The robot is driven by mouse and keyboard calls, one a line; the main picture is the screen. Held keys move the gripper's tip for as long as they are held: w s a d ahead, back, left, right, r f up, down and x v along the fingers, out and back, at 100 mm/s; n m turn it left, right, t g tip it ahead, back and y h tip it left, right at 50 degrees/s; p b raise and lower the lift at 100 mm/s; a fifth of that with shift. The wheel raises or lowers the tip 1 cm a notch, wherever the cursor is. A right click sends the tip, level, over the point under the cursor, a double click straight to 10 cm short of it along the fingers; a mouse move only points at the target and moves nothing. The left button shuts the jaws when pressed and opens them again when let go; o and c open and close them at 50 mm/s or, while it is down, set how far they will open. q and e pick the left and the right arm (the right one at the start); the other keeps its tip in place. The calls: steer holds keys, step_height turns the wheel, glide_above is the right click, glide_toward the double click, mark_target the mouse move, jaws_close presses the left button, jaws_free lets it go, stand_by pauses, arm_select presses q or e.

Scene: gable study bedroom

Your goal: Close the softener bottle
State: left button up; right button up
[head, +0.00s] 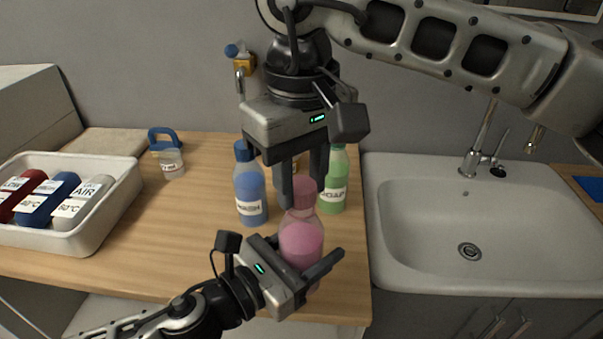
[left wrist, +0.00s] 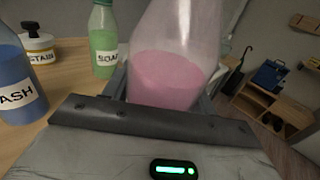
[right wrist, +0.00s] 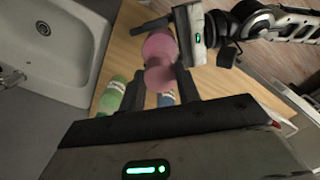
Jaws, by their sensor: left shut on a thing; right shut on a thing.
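The softener bottle (head: 301,243) is see-through with pink liquid inside. It stands upright, held near the front right edge of the wooden counter. My left gripper (head: 303,264) is shut on its body from the left; the body also shows in the left wrist view (left wrist: 165,78). A pink cap (head: 304,190) is at the bottle's top. My right gripper (head: 304,184) comes from above and is shut on the cap. In the right wrist view the cap (right wrist: 160,79) shows between the fingers. I cannot tell whether the cap is fully screwed down.
A blue wash bottle (head: 250,190) and a green soap bottle (head: 333,185) stand close behind the softener. A white tray (head: 65,240) with several labelled bottles is at left. The sink (head: 480,225) is at right.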

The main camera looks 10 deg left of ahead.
steer(key=shift+f, duration=0.45)
